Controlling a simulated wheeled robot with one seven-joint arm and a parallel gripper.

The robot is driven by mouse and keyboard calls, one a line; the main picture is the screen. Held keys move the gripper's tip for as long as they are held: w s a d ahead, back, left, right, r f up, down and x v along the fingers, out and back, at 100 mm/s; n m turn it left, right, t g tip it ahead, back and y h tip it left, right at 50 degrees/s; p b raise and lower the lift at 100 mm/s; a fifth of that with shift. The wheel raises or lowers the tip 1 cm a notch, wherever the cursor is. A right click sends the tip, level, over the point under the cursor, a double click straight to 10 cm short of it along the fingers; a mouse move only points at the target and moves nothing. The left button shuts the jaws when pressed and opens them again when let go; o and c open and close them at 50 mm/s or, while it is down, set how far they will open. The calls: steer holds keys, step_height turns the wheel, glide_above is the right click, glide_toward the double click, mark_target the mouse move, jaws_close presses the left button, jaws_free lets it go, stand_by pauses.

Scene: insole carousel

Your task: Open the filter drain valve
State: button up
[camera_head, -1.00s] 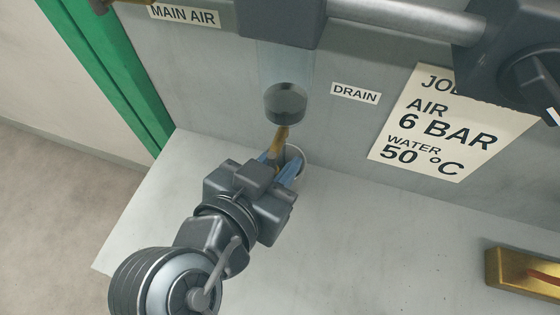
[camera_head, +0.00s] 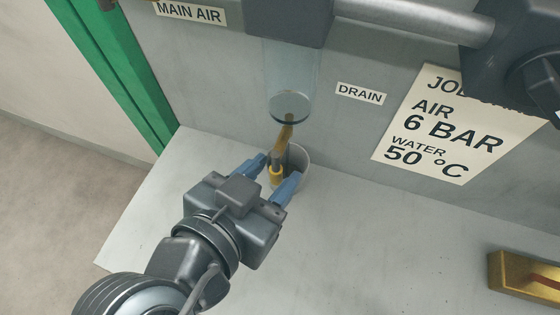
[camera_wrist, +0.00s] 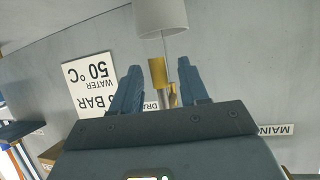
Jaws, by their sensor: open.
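The clear filter bowl (camera_head: 290,75) hangs below a grey housing and looks empty. The brass drain valve (camera_head: 285,132) sits under the bowl, beside the DRAIN label (camera_head: 360,94), with a yellow piece at its lower end. A pale cup (camera_head: 302,155) stands on the shelf beneath it, partly hidden by the valve and a finger. My gripper (camera_head: 277,168) is open, its blue fingers apart on either side of the yellow piece. The wrist view, upside down, shows the yellow piece (camera_wrist: 158,72) between my open fingers with gaps at both sides, and the cup (camera_wrist: 160,15) beyond.
A sign (camera_head: 450,125) reads 6 bar and 50 °C. A grey pipe (camera_head: 415,18) and dark knob (camera_head: 540,80) are at upper right. A brass block (camera_head: 525,275) sits at lower right. The shelf (camera_head: 390,240) between is clear.

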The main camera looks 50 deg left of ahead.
mark_target(272, 177)
steer(key=shift+v, duration=2.2)
